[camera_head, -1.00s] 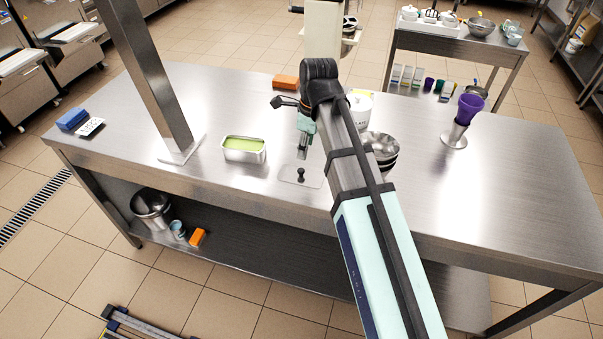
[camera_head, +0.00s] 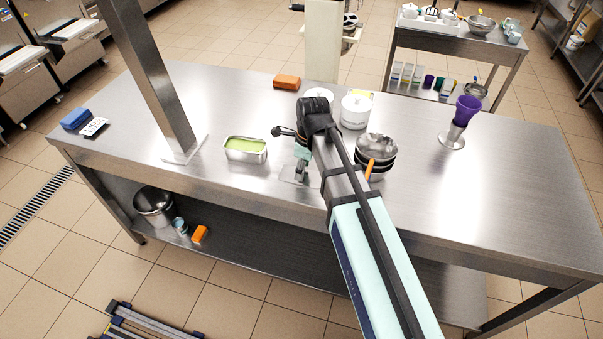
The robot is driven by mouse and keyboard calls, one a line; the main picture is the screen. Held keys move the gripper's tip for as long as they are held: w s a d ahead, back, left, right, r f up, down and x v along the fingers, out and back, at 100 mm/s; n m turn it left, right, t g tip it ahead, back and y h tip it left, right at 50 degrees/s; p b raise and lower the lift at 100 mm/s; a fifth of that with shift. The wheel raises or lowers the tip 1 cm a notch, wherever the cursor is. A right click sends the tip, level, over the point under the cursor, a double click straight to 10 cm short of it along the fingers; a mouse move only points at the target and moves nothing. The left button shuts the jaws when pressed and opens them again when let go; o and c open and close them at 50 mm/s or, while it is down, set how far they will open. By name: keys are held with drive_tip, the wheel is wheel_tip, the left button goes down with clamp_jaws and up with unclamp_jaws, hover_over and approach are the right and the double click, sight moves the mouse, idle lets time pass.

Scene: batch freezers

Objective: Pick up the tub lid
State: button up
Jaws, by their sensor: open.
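The tub lid (camera_head: 286,175) is a flat steel plate lying on the steel table, right of the metal tub (camera_head: 245,150) with its light green contents. My gripper (camera_head: 300,176) is low over the lid, at the place of its dark knob. The knob is now mostly hidden by the gripper and arm, and I cannot tell whether the fingers touch it. The gripper is open. The lid lies flat on the table.
Nested metal bowls (camera_head: 377,152) with an orange handle stand just right of my arm. A white container (camera_head: 356,110), an orange block (camera_head: 287,82) and a purple cup in a metal holder (camera_head: 459,122) stand on the table. A steel post (camera_head: 150,75) rises at left.

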drive_tip(key=shift+f, duration=0.55)
clamp_jaws()
drive_tip(key=shift+r, duration=0.15)
